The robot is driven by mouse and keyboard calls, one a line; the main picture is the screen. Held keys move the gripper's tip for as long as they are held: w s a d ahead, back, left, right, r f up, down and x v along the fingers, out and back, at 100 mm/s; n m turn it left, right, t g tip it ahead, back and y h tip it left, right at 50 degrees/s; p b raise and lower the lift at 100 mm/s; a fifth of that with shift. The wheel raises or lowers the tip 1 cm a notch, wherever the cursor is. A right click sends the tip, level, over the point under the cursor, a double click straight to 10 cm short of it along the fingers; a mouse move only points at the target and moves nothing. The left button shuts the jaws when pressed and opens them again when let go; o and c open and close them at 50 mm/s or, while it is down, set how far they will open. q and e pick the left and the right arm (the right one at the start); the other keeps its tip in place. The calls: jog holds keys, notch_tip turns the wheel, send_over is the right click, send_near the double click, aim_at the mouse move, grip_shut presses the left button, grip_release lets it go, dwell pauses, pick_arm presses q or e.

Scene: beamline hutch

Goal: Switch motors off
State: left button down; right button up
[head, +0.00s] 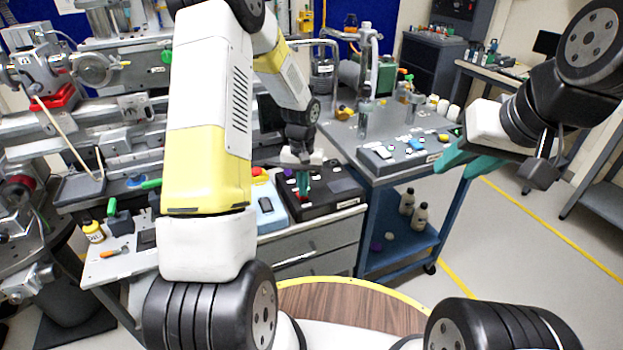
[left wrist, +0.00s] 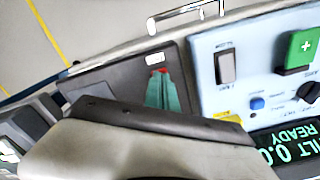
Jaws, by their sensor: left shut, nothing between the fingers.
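A black control box (head: 336,190) with small switches sits on the bench top, right of a light blue control box (head: 268,218). My left gripper (head: 303,190) has its teal fingers shut and empty, pointing down over the black box. In the left wrist view the fingertips (left wrist: 158,76) are at a small red part on the dark panel (left wrist: 105,82), below a white label; whether they touch it I cannot tell. The light blue panel (left wrist: 205,95) carries a dark rocker switch (left wrist: 226,67). My right gripper (head: 458,160) is raised at the right, its teal fingers apart and empty.
A blue cart (head: 372,172) with a grey keypad box and small parts stands to the right, bottles on its lower shelf. Rails and mounts fill the left.

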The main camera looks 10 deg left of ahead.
pick_arm(q)
jog(key=shift+f, duration=0.45)
jog(key=shift+r, duration=3.5)
jog(key=shift+r, duration=0.15)
jog(key=s+r+t, duration=0.2)
jog(key=s+r, duration=0.3)
jog(key=r, duration=0.3)
jog(key=s+r+t, duration=0.1)
jog(key=s+r, duration=0.4)
jog(key=r, duration=0.3)
jog(key=s+d+r+t+h, duration=0.1)
jog(key=s+r, duration=0.2)
jog(key=s, duration=0.4)
jog(key=s+d+r+m+t+h, duration=0.1)
jog(key=s+r+t, duration=0.1)
jog(key=s, duration=0.5)
jog(key=shift+s+r, duration=0.15)
jog(key=shift+r, duration=0.65)
